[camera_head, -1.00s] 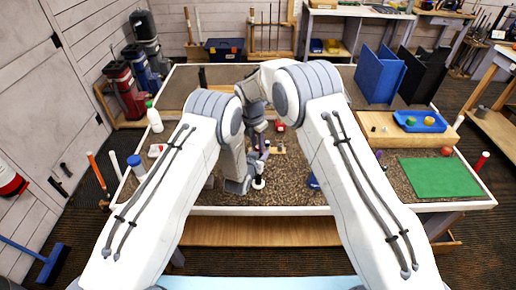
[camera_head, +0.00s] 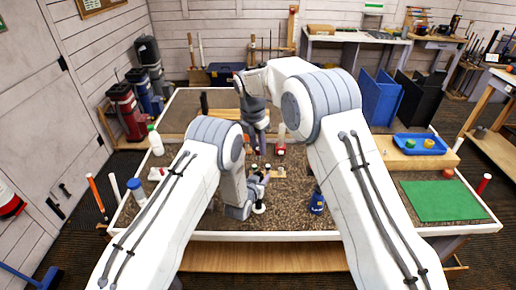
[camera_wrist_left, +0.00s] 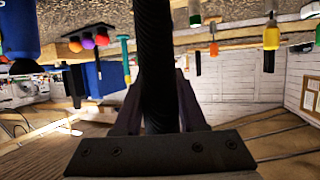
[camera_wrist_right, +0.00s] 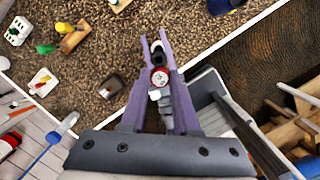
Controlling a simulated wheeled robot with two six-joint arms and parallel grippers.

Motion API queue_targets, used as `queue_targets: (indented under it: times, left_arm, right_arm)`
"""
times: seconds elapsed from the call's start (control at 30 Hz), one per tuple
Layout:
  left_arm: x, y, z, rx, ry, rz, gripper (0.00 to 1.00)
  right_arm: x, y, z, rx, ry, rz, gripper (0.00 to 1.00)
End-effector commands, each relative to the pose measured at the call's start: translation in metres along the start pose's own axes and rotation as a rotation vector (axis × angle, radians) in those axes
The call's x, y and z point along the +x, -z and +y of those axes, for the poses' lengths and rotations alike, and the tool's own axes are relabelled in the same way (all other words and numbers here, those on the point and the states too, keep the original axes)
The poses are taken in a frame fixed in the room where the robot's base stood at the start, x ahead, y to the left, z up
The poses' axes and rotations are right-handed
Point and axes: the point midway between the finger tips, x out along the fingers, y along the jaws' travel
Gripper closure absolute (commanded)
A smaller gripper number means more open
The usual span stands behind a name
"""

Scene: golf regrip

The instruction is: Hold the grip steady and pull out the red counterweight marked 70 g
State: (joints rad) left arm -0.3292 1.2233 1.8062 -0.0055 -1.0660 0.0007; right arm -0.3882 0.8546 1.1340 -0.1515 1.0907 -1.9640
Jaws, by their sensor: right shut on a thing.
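The black grip (camera_wrist_left: 157,60) stands between the fingers of my left gripper (camera_wrist_left: 160,95), which is shut on it in the left wrist view. In the head view my left gripper (camera_head: 262,178) is low over the middle of the table. My right gripper (camera_head: 256,150) is just above it. In the right wrist view the red counterweight (camera_wrist_right: 159,77) shows its round marked face between the purple fingers of my right gripper (camera_wrist_right: 152,40); the mark is too small to read. The right gripper is shut on it. I cannot tell whether its far end is inside the grip.
A blue bottle-like item (camera_head: 317,204) stands to the right on the brown mat. A red item (camera_head: 280,150) stands behind the grippers. A blue tray (camera_head: 420,145) and a green mat (camera_head: 441,200) are at the right. A white bottle (camera_head: 155,142) stands at the left.

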Motion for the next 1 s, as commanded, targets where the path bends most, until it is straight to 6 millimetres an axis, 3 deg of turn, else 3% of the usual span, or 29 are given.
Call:
queue_targets:
  times: [0.03,0.1,0.53,1.0]
  left_arm:
    - [0.0,0.0,0.0,0.0,0.0,0.001,0.44]
    - [0.0,0.0,0.0,0.0,0.0,0.001,0.25]
    - [-0.009,0.0,0.0,0.0,0.0,-0.001,0.25]
    - [-0.097,0.0,0.0,0.0,0.0,-0.002,0.25]
  right_arm:
    - [0.0,0.0,0.0,0.0,0.0,0.0,1.0]
    - [0.0,0.0,0.0,0.0,0.0,0.0,1.0]
    - [0.0,0.0,0.0,0.0,0.0,0.0,1.0]
    - [0.0,0.0,0.0,0.0,0.0,0.0,1.0]
